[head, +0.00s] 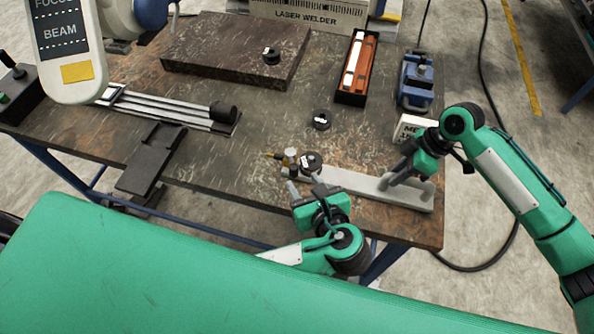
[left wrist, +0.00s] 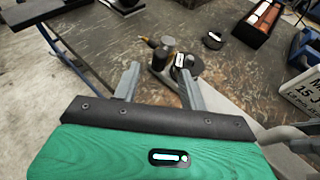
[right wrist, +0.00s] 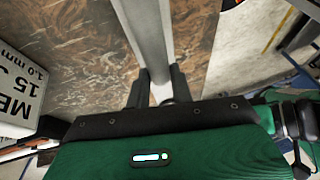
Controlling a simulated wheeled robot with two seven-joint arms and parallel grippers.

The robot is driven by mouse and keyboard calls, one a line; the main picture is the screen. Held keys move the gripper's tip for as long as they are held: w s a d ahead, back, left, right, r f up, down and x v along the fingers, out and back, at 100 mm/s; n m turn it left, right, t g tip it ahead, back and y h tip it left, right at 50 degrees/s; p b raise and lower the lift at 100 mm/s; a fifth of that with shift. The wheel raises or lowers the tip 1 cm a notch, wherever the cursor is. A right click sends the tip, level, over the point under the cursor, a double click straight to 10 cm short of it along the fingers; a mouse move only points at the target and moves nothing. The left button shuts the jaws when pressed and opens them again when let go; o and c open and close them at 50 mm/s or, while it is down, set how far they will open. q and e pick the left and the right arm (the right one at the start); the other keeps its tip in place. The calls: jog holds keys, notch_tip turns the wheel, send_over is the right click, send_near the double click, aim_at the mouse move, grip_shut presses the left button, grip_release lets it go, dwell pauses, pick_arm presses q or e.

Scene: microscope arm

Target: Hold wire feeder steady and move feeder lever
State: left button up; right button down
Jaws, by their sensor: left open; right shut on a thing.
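The wire feeder (head: 350,183) is a long light-grey piece lying near the table's front right edge. Its left end carries a black spool (head: 311,162) with a white label, small knobs and a brass tip. Which of these knobs is the feeder lever I cannot tell. My right gripper (head: 390,180) is shut on the raised grey handle at the feeder's right end; this grey bar (right wrist: 148,40) shows between its fingers in the right wrist view. My left gripper (head: 303,188) is open and empty just in front of the spool end; its fingers point toward the knobs (left wrist: 168,45) in the left wrist view.
A small white box (head: 411,127) stands behind the right gripper. Behind are a loose black spool (head: 321,120), a black tray (head: 351,96) with orange rods, a blue vise (head: 415,80) and a dark slab (head: 225,55). Metal rails (head: 165,107) lie left.

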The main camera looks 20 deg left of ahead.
pick_arm(q)
jog(key=shift+v, duration=1.45)
pick_arm(e)
jog(key=shift+r, duration=0.1)
jog(key=shift+a, duration=0.1)
jog(key=c, duration=1.1)
grip_release()
jog(key=shift+c, duration=0.2)
